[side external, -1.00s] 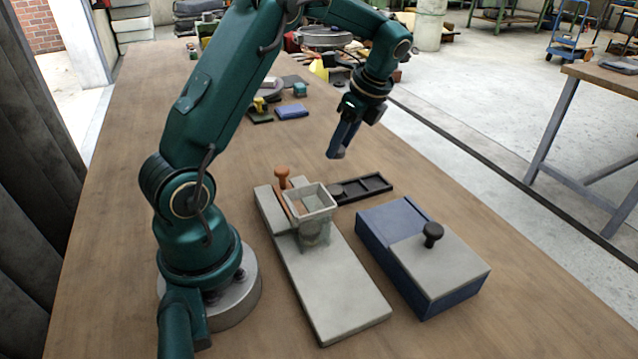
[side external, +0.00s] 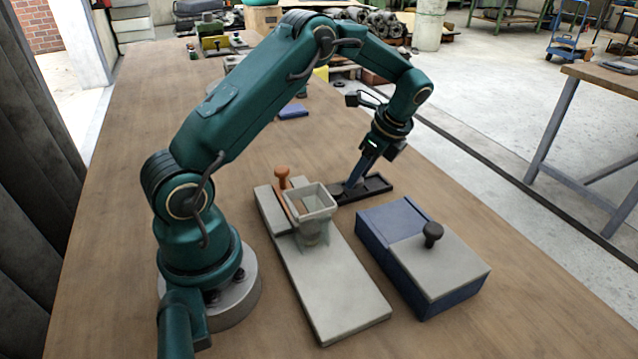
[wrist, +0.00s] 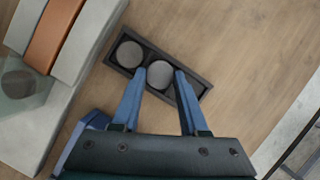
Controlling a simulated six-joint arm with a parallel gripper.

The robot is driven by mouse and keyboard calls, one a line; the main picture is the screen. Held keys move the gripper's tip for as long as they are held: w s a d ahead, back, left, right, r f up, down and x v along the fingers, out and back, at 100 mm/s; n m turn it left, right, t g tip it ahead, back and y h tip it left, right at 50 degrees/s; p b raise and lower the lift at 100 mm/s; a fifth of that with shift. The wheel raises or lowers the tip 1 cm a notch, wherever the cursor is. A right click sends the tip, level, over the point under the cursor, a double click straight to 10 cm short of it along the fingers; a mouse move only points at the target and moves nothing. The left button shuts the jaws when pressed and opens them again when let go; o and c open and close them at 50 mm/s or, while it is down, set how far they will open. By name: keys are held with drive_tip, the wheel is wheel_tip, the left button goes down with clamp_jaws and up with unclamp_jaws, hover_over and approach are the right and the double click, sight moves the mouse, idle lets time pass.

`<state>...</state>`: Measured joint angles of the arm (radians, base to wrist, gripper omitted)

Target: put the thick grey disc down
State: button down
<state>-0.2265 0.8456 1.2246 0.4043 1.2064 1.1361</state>
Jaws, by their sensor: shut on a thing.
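My gripper (side external: 353,187) reaches down to the dark tray (side external: 378,188) in the side view. In the wrist view its two blue fingers are shut on a round grey disc (wrist: 159,73). The held disc is at the middle of the tray (wrist: 150,43), in or just over it; I cannot tell whether it touches the tray floor. A second grey disc (wrist: 130,53) lies in the tray's end compartment, right beside the held one. The fingers hide most of the held disc in the side view.
A grey slab (side external: 335,292) carries a square hopper (side external: 313,199) and an orange-knobbed slide (side external: 282,176), left of the tray. A blue box (side external: 385,255) with a grey lid and black knob (side external: 432,233) stands in front. The wood bench right of the tray is clear.

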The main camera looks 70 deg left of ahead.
drive_tip(key=shift+f, duration=0.25)
drive_tip(key=shift+f, duration=0.3)
drive_tip(key=shift+c, duration=2.2)
unclamp_jaws()
